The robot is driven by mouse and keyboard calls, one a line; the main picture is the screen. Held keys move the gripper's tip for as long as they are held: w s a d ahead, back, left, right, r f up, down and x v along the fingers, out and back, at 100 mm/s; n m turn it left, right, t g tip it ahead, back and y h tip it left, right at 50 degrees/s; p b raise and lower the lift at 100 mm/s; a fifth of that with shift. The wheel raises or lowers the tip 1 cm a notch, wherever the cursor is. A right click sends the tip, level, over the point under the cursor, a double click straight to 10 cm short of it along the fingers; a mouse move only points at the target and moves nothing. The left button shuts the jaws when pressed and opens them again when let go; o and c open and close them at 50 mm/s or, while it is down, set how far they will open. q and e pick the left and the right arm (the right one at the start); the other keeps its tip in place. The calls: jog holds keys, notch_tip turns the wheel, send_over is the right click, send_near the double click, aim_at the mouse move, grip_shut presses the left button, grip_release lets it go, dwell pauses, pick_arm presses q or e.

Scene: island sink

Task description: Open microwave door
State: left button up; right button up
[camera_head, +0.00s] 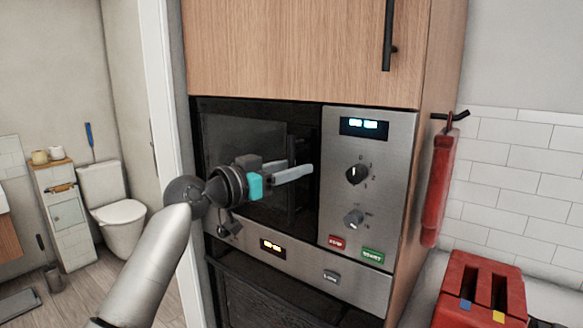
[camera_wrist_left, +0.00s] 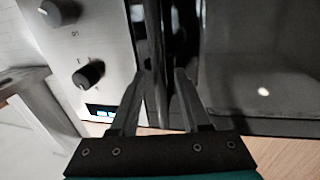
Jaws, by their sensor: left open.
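The built-in microwave has a dark glass door (camera_head: 240,132) on its left and a steel control panel (camera_head: 385,195) on its right. The door looks shut. My left gripper (camera_head: 308,170) is in front of the door's right side, beside the panel. In the left wrist view my left gripper (camera_wrist_left: 160,74) is open, its fingers on either side of a dark upright bar (camera_wrist_left: 154,40) that looks like the door handle. Whether they touch it, I cannot tell. The door glass (camera_wrist_left: 260,65) is at right there, the panel (camera_wrist_left: 98,45) at left. My right gripper is not in view.
A wooden cabinet door (camera_head: 290,45) with a black handle (camera_head: 388,35) is above the microwave. A second appliance with a steel strip (camera_head: 300,270) is below. A red towel (camera_head: 438,190) and a red toaster (camera_head: 480,290) are at right. A toilet (camera_head: 115,210) is at far left.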

pick_arm(q)
jog(key=shift+c, duration=0.2)
grip_shut()
dwell(1.1)
